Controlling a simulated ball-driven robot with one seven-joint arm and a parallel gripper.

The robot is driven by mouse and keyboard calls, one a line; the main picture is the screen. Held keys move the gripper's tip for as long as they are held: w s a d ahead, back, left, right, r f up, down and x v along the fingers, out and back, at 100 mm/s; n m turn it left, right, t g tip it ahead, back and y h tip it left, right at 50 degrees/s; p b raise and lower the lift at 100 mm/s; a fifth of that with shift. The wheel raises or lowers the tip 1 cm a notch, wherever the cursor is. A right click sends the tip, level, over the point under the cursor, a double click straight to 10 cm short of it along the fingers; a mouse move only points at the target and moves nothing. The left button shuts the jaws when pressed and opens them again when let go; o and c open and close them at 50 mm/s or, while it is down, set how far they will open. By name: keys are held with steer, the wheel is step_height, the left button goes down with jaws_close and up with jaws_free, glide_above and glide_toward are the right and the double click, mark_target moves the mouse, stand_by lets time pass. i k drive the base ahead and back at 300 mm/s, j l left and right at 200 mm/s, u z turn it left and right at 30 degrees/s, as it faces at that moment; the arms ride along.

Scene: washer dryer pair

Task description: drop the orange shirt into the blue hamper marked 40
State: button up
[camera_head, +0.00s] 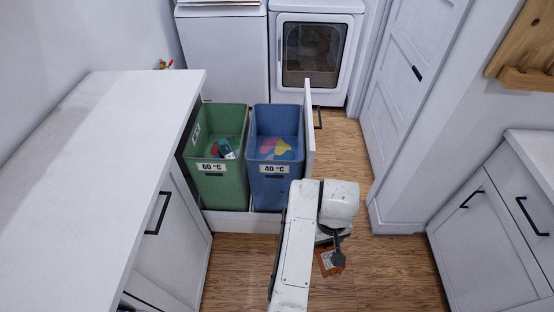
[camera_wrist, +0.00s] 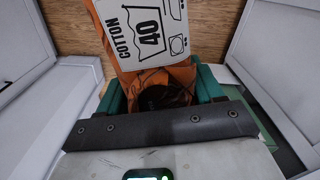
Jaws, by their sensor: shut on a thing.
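The orange shirt (camera_head: 328,262) hangs from my gripper (camera_head: 335,243) over the wood floor, in front and to the right of the hampers. In the wrist view, the shirt (camera_wrist: 178,80) is pinched between the green fingers of my gripper (camera_wrist: 160,92), and a white tag (camera_wrist: 145,32) on it reads COTTON 40. The blue hamper (camera_head: 275,187) is labelled 40 °C, is open at the top, and holds yellow and reddish cloth. My gripper is apart from it.
A green hamper (camera_head: 220,185) labelled 60 °C stands left of the blue one in the same pulled-out drawer. The drawer front (camera_head: 309,130) rises at the blue hamper's right. A white counter (camera_head: 110,130) is at left, cabinets (camera_head: 490,220) at right. Floor between is clear.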

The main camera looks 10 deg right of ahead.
mark_target(276, 163)
steer(key=i+l, duration=0.1)
steer(key=i, duration=0.45)
steer(key=i+l, duration=0.1)
steer(key=i, duration=0.4)
steer(key=i+l+u, duration=0.1)
steer(key=i, duration=0.45)
